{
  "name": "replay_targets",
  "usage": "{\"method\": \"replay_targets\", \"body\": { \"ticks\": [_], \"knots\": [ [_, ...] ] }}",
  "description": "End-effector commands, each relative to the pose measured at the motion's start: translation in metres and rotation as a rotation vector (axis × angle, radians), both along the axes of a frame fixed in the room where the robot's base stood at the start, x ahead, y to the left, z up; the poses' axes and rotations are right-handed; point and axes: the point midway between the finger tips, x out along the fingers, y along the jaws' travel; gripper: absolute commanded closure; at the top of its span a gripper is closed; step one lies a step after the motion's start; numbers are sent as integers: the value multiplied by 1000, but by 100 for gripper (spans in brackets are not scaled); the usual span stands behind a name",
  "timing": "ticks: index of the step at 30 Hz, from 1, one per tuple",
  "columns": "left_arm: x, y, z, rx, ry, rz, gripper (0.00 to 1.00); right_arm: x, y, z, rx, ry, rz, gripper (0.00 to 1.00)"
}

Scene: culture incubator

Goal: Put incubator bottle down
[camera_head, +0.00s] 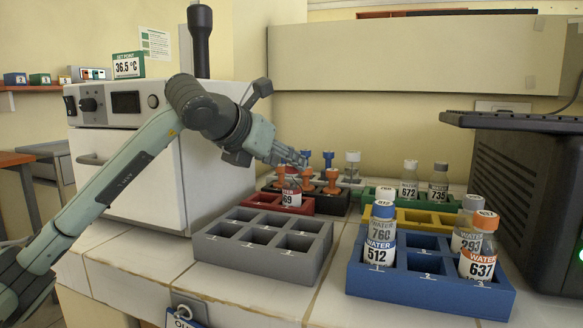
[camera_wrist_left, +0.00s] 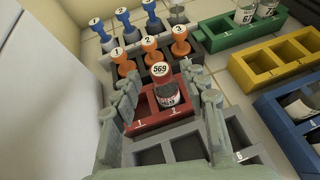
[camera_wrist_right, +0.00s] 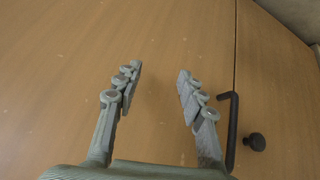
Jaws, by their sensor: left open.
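The compartment left of the bottle is empty. The white incubator (camera_head: 150,165) at the left has its door shut. My right gripper (camera_wrist_right: 158,72) is open and empty over a brown wooden surface.
An empty grey rack (camera_head: 275,275) lies in front of the red one. A blue rack (camera_head: 400,290) with several bottles, a yellow rack (camera_head: 448,219) and a green rack (camera_head: 425,203) stand to the right. Orange and blue stoppers (camera_head: 331,181) stand behind. A dark machine (camera_head: 530,200) bounds the right.

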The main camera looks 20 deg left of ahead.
Motion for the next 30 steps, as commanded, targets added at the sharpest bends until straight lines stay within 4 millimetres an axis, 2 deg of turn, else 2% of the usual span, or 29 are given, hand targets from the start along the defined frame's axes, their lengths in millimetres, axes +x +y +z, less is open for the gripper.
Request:
{"method": "replay_targets", "body": {
  "ticks": [1, 6, 12, 17, 30],
  "knots": [
    [-11, 3, 5, 3, -3, 0, 56, 4, 4, 1, 7, -20, 8, 60],
    [-42, 10, 24, 2, -4, 1, 56, 12, 11, 6, 23, -66, 24, 60],
    [-64, 15, 36, 1, -1, 0, 56, 17, 15, 9, 30, -91, 31, 60],
    [-70, 16, 38, 1, 2, 1, 56, 18, 16, 10, 32, -97, 33, 60],
    [-69, 16, 38, 0, 1, 0, 56, 18, 16, 10, 33, -97, 34, 60]
  ]
}}
